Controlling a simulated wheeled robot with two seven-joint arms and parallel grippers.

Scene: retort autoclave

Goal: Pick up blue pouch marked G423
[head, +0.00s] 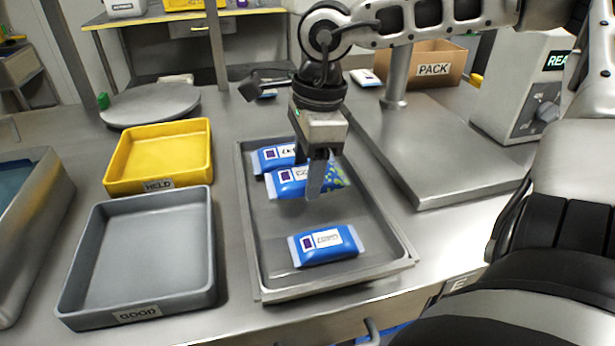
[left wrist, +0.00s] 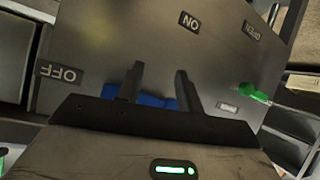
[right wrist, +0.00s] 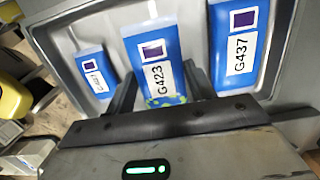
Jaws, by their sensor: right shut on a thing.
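The blue pouch marked G423 (right wrist: 172,50) has a white label and a dark square, with a green-yellow patterned end. It also shows in the head view (head: 286,183), in the metal tray (head: 262,274). My right gripper (head: 320,188) points down into the tray and is shut on this pouch; its fingers (right wrist: 158,82) lie on either side of it in the right wrist view. Whether the pouch is clear of the tray floor I cannot tell. My left gripper (left wrist: 158,82) is open, facing a panel labelled ON and OFF; a blue thing (left wrist: 150,99) shows between its fingers.
Blue pouch G437 (head: 325,245) lies at the tray's front. Another blue pouch (head: 274,158) lies just behind G423. Left of the tray are a grey GOOD bin (head: 86,262) and a yellow HELD bin (head: 209,150). A metal stand (head: 450,170) is at right.

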